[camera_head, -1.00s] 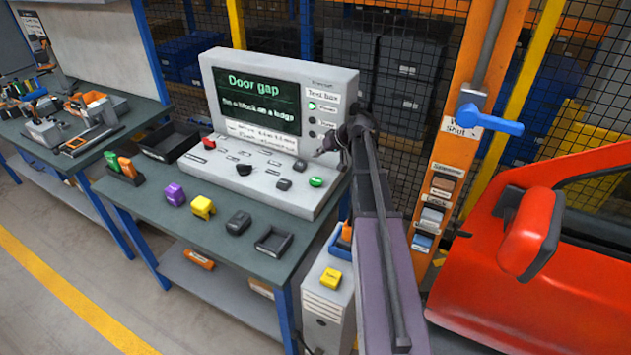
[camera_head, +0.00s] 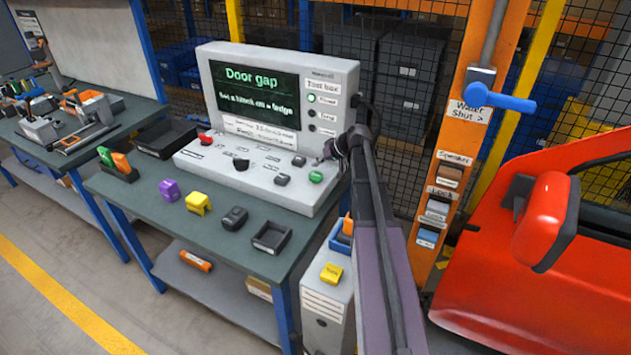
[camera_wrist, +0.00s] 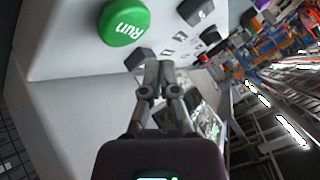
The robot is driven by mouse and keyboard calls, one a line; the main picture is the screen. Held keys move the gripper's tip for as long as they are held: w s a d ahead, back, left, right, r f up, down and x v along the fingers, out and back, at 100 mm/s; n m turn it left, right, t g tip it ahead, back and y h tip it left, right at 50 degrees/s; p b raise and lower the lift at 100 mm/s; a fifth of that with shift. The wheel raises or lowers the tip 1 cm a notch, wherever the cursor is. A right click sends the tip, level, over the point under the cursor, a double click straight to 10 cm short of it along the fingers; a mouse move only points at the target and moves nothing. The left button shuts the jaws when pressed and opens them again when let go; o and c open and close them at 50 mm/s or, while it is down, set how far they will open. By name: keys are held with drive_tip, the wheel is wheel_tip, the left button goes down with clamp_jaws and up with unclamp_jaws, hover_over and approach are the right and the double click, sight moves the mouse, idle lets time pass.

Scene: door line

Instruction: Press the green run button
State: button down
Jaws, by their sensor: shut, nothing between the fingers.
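The green run button (camera_head: 316,177) sits at the right end of the sloped panel of the grey test box (camera_head: 262,190). In the wrist view the button (camera_wrist: 124,23) is large, reads "Run" and lies up and left of my fingertips. My gripper (camera_wrist: 160,72) is shut and empty there, its tips close to a dark key on the panel; I cannot tell if they touch it. In the head view my gripper (camera_head: 330,152) is small and partly hidden by my arm, just above and right of the button. A gap shows between the fingertips and the button.
The test box's screen (camera_head: 253,93) stands behind the panel. A red button (camera_head: 206,139) and a black knob (camera_head: 241,164) are further left on it. Coloured blocks, including a yellow one (camera_head: 198,203), and a small black tray (camera_head: 272,238) lie on the bench in front. A red car door (camera_head: 540,240) stands at the right.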

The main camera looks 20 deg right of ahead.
sight(312, 174)
drive_tip(key=shift+f+b, duration=0.8)
drive_tip(key=shift+f, duration=0.35)
drive_tip(key=shift+f+b, duration=0.9)
idle(1.8)
drive_tip(key=shift+r, duration=0.15)
drive_tip(key=shift+r+p, duration=0.8)
drive_tip(key=shift+p, duration=0.15)
drive_tip(key=shift+r+p, duration=2.45)
drive_tip(key=shift+r, duration=0.05)
wheel_tip(312, 174, up, 9)
drive_tip(key=p, duration=0.9)
drive_tip(key=shift+r, duration=0.15)
